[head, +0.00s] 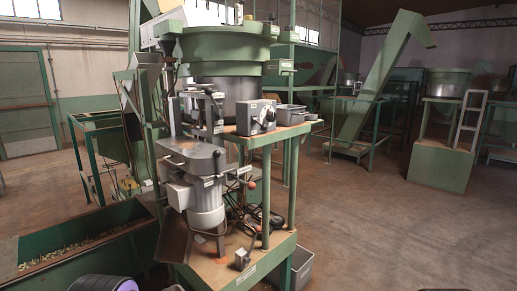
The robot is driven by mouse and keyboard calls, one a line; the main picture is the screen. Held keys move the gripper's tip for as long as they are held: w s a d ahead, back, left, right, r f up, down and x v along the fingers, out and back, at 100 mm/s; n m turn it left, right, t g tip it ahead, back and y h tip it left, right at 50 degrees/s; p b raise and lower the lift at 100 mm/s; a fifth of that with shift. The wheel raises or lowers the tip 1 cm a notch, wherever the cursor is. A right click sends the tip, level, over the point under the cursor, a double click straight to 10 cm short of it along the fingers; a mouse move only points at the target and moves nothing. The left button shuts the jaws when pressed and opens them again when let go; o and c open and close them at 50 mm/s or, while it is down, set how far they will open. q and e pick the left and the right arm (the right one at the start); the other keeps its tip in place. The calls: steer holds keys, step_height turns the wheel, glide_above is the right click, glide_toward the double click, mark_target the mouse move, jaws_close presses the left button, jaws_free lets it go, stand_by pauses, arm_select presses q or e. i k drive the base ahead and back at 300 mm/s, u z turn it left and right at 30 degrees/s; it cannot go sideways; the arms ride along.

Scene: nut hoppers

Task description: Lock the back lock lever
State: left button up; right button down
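A grey machine with a motor-like body (206,190) stands on the lower shelf of a green stand at the center. On its right side is a small lever with a red-orange knob (251,185), beside a light bracket (241,172). Dark handle-like parts (215,96) show higher up, below the green bowl (222,48). I cannot tell which part is the back lock lever, or whether it is locked. Neither of my grippers is in view.
A grey control box (256,117) sits on the upper shelf. A green trough (80,244) with small brass-colored parts runs along the lower left. A grey bin (298,266) stands on the floor right of the stand. The floor (370,220) farther right is clear.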

mark_target(208, 90)
steer(key=u, duration=0.05)
steer(key=k, duration=0.65)
steer(key=u, duration=0.55)
steer(key=i, duration=1.15)
steer(key=z, duration=0.7)
